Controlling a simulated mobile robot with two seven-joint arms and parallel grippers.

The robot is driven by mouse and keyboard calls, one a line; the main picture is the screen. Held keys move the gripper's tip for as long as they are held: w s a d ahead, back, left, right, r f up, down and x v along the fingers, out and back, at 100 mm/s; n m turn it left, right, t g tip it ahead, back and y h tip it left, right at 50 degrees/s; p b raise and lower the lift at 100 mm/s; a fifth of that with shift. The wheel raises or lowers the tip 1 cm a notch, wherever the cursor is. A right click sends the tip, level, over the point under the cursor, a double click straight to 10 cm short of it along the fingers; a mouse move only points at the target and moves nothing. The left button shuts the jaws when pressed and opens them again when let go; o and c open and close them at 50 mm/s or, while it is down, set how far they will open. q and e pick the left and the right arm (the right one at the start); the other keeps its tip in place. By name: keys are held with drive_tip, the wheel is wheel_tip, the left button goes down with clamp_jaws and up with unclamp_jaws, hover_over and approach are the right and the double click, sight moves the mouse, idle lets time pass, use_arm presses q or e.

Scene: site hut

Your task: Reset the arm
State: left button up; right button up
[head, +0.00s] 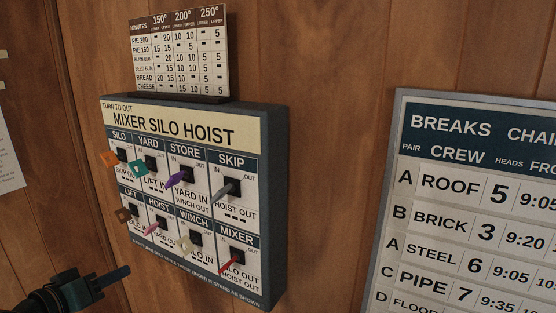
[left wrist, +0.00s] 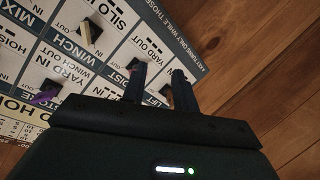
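My left gripper (head: 105,282) is at the lower left in the head view, below and left of the key board (head: 265,200), apart from it. In the left wrist view its two fingers (left wrist: 158,72) stand apart with nothing held between them. The board, titled MIXER SILO HOIST, has two rows of switches with coloured keys: orange (head: 109,158), teal (head: 138,168), purple (head: 176,180) and grey (head: 224,190) above; brown (head: 123,214), pink (head: 151,229), cream (head: 187,242) and red (head: 228,265) below. My right gripper is not in view.
A brown baking chart (head: 180,52) stands on top of the key board. A blue-headed breaks board (head: 470,200) hangs on the wooden wall (head: 330,60) at right. A pale paper (head: 8,150) is at the far left. Bare wall lies between the boards.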

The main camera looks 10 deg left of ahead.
use_arm(q)
drive_tip(key=s+d+f+m+g+p, duration=0.1)
drive_tip(key=s+d+f, duration=0.2)
drive_tip(key=d+f, duration=0.15)
drive_tip(key=s+d+f+m+g+y, duration=0.1)
drive_tip(key=s+d+f, duration=0.15)
drive_tip(key=f, duration=0.35)
drive_tip(key=s+d+f+m+g+p, duration=0.1)
drive_tip(key=s+d+f, duration=0.1)
drive_tip(key=d+f, duration=0.3)
drive_tip(key=s+d+f+m, duration=0.3)
drive_tip(key=s+d+f, duration=0.2)
drive_tip(key=s+d, duration=0.4)
drive_tip(key=d, duration=0.2)
drive_tip(key=shift+d+f+m+g+h+p, duration=0.25)
drive_tip(key=shift+d+m+g+h+p, duration=0.1)
drive_tip(key=shift+d+m+g+h, duration=0.05)
drive_tip(key=shift+a, duration=0.1)
